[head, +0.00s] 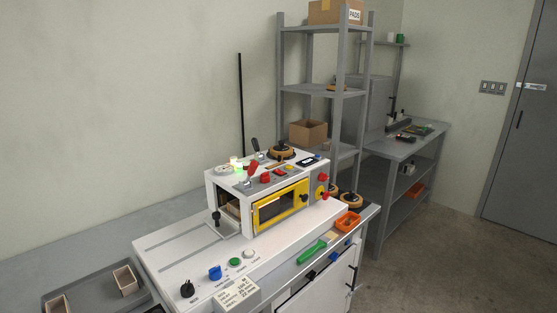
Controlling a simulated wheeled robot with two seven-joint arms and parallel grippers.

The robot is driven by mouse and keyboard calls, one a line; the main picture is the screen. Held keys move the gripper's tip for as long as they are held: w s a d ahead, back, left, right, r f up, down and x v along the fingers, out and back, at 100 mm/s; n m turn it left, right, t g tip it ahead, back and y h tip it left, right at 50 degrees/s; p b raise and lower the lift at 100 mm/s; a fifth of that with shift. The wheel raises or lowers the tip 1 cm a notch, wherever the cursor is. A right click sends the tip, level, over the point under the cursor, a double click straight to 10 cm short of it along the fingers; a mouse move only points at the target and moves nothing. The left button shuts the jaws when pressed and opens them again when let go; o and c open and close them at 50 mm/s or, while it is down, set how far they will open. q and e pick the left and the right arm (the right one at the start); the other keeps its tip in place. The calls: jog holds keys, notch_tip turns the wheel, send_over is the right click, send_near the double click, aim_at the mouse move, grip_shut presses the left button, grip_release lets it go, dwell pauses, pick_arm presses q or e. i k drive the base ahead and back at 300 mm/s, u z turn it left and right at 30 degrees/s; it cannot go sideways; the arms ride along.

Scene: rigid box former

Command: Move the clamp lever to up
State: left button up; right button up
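The box former (235,188) is a white machine with a yellow-framed window (281,206) on its front. Several levers and knobs show: a red-handled lever (252,168) and a black lever (255,145) on its top, a black-knobbed post (217,218) at its left side. A black knob (188,289) and a blue handle (215,272) are on the white front deck (175,258). The labels are too small to read, so I cannot tell which one is the clamp lever. The red-handled lever leans up and right. Neither of my grippers is in view.
A green-handled tool (312,251) and an orange bin (348,221) lie on the front ledge. A grey tray (85,290) with small cartons is at lower left. A grey shelf rack (310,90) stands behind. The floor (440,260) at right is clear.

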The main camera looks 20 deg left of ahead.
aim_at(253, 165)
jog(key=u, duration=0.5)
jog(key=i, duration=1)
jog(key=u, duration=0.85)
